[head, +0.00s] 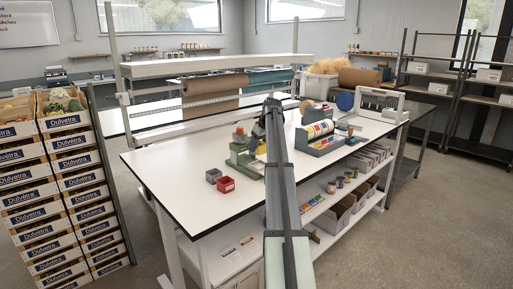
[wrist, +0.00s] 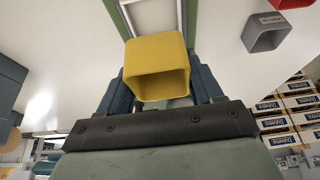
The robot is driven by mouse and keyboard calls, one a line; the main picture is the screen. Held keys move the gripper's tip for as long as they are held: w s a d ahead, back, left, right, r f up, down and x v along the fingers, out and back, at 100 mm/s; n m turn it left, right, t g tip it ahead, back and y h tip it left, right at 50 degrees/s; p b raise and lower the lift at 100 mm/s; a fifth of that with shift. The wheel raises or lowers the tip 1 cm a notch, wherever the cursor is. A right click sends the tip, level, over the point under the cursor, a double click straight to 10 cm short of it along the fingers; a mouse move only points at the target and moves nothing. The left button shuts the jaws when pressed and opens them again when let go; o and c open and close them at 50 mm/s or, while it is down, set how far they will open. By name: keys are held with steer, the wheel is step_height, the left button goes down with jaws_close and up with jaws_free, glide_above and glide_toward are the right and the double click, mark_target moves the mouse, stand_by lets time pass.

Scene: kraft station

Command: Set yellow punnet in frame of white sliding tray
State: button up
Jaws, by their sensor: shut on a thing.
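In the wrist view my gripper (wrist: 160,78) is shut on the yellow punnet (wrist: 158,53), a small square open cup, with one dark finger on each side. The punnet's open mouth shows toward the camera. Just beyond it, at the top middle, lies a green frame (wrist: 123,17) with a white tray (wrist: 153,14) between its sides. The punnet overlaps the frame's near part in the picture; I cannot tell whether they touch.
A grey punnet (wrist: 265,33) and a red punnet (head: 225,184) stand left of the fixture in the head view. A blue-grey bin with coloured rolls (head: 318,137) is to the right. The white tabletop (head: 180,165) is clear at the left. Stacked crates (head: 75,165) stand beyond.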

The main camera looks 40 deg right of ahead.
steer(key=shift+f, duration=2.75)
steer(key=shift+f, duration=0.6)
steer(key=o, duration=1.1)
steer(key=shift+a, duration=0.1)
steer(key=shift+r, duration=0.1)
steer(key=shift+r, duration=4)
